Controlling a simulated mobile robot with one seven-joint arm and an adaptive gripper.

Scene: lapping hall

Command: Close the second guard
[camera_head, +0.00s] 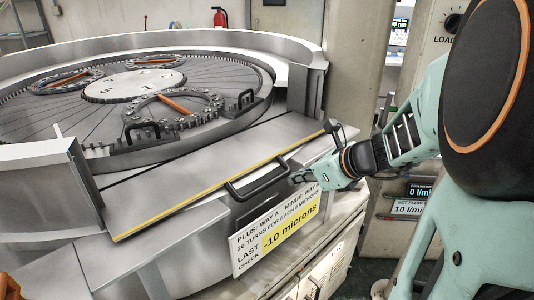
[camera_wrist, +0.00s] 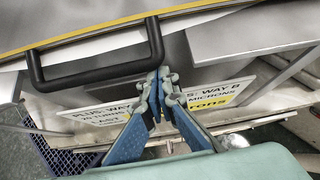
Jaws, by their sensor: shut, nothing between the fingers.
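A grey metal guard panel (camera_head: 200,170) with a yellow front edge lies low and nearly flat at the front of the round lapping machine, between upright grey side walls. Its black bar handle (camera_head: 258,183) is on the front edge; in the wrist view the handle (camera_wrist: 95,52) runs across the upper left. My gripper (camera_head: 300,177) is shut and empty, just right of the handle. In the wrist view its blue fingertips (camera_wrist: 160,88) are together by the handle's right end; I cannot tell whether they touch it. Which guard counts as second is not marked.
Behind the panel is the lapping plate (camera_head: 85,118) with several toothed rings. A white and yellow sign (camera_head: 285,222) hangs below the handle. A grey pillar (camera_head: 357,70) stands behind my arm. A blue mesh crate (camera_wrist: 55,155) is low left in the wrist view.

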